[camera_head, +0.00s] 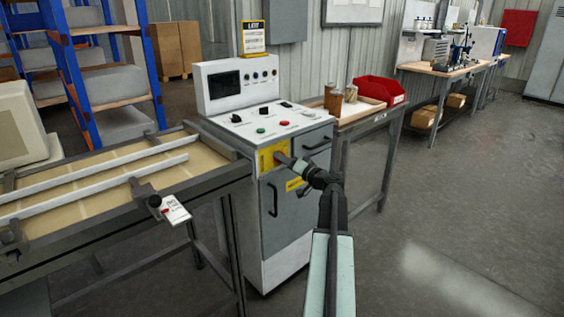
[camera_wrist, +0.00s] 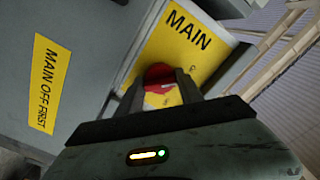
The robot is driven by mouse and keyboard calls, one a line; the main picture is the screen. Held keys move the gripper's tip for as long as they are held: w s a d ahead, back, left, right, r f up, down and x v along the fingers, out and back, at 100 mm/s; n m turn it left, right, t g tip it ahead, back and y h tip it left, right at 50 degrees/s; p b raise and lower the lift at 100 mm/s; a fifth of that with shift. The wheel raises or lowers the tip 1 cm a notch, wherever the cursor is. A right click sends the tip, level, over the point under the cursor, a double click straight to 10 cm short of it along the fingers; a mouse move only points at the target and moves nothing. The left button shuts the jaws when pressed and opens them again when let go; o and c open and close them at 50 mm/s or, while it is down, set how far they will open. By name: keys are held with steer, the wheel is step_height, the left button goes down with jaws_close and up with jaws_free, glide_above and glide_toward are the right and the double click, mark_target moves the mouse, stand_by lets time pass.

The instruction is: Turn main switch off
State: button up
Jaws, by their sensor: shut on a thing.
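The main switch is a red rotary knob (camera_wrist: 159,76) on a yellow plate (camera_wrist: 190,45) marked MAIN, seen in the wrist view. In the head view the yellow plate (camera_head: 266,158) sits on the upper front of the grey and white control cabinet (camera_head: 280,222). My gripper (camera_wrist: 162,92) is shut on the red knob, with one finger on each side of it. In the head view my gripper (camera_head: 284,160) reaches the plate from the right and covers the knob. The fingers hide much of the knob, so I cannot tell its exact setting.
A yellow MAIN OFF FIRST label (camera_wrist: 48,82) is on the cabinet front. The cabinet top carries a control panel with buttons (camera_head: 266,120). A railed table (camera_head: 110,175) adjoins at left, a wooden bench with a red bin (camera_head: 380,91) at right. The floor at right is clear.

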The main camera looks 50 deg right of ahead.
steer(key=o, duration=1.4)
steer(key=s, duration=0.7)
steer(key=shift+s+a, duration=0.3)
steer(key=shift+s, duration=0.05)
